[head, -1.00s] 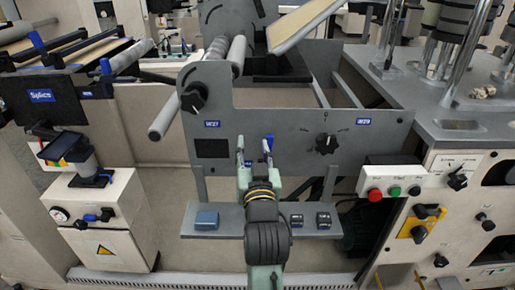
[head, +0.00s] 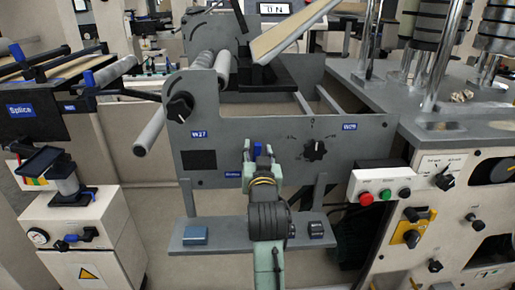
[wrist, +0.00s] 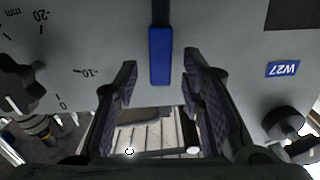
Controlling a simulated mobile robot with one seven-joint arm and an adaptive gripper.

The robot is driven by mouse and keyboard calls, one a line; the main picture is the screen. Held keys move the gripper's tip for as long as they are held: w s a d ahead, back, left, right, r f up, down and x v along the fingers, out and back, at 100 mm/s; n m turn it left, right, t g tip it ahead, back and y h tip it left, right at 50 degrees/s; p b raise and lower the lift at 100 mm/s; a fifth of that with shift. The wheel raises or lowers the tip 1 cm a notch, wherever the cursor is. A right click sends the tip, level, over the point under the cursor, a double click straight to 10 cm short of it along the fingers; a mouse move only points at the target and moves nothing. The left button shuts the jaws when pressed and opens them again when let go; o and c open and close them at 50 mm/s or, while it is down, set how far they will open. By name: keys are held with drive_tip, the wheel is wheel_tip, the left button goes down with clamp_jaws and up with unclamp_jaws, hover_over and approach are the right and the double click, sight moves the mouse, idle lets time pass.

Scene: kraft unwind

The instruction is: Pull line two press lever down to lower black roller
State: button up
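A lever with a blue grip (head: 257,149) stands on the front of the grey machine panel (head: 290,165). In the wrist view the blue grip (wrist: 160,56) hangs from the top, with a dark stem above it. My gripper (head: 257,155) is open, its fingers spread to either side of the grip. In the wrist view my gripper (wrist: 158,78) has a clear gap between each finger and the grip, and no contact shows. I cannot make out a black roller; the rollers that show, such as a long one (head: 150,130) at the left, are light grey.
Black knobs (head: 180,107) sit on the panel's left, and another knob (head: 314,150) is just right of my gripper. A grey shelf (head: 215,240) juts out below. A red, green and black button box (head: 383,186) is to the right.

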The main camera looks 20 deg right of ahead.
drive_tip(key=shift+x, duration=1.15)
drive_tip(key=shift+c, duration=0.4)
clamp_jaws()
